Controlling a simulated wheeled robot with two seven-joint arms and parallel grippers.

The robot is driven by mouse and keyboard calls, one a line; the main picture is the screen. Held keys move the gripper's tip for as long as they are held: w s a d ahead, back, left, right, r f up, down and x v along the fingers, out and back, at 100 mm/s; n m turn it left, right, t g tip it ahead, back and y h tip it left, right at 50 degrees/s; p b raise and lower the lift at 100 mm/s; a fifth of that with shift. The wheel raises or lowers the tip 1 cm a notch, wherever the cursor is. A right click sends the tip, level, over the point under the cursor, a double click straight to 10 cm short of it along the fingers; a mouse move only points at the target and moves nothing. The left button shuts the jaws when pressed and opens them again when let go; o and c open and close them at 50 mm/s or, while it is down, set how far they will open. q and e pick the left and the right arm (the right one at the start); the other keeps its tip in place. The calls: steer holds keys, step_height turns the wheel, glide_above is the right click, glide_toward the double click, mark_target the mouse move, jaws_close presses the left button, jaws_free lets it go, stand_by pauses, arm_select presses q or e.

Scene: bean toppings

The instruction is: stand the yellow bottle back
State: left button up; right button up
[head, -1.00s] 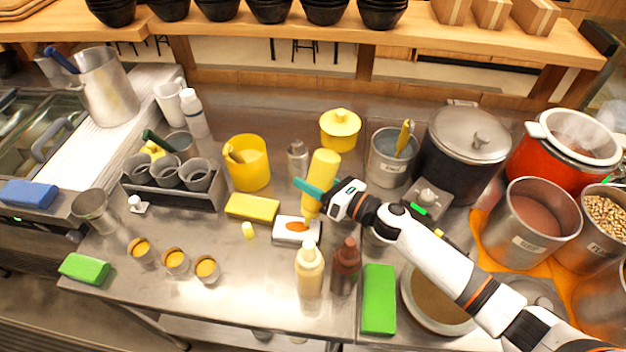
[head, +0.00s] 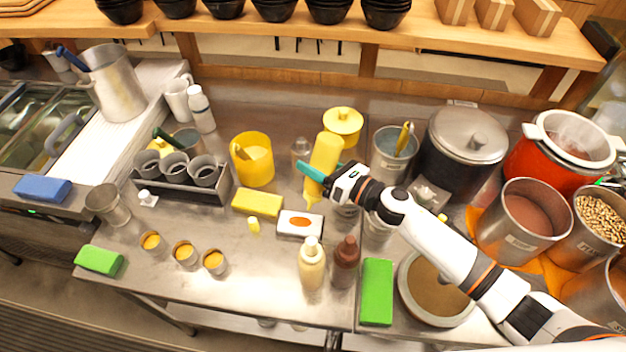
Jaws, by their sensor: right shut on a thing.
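The yellow bottle (head: 325,152) is held in my right gripper (head: 318,174), whose teal fingers are shut on its middle. The bottle is upside down and slightly tilted, with its narrow nozzle pointing down. The nozzle tip is near the back right corner of a small white tray (head: 287,231) with an orange oval spot on it. I cannot tell how high the tip is above the counter. My left gripper is not in view.
A cream bottle (head: 312,266) and a brown bottle (head: 346,264) stand in front. Pots crowd the right. The front left counter has bare room.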

mark_target(315, 148)
steer(key=shift+r, duration=0.1)
step_height(315, 148, up, 5)
steer(key=p, duration=0.4)
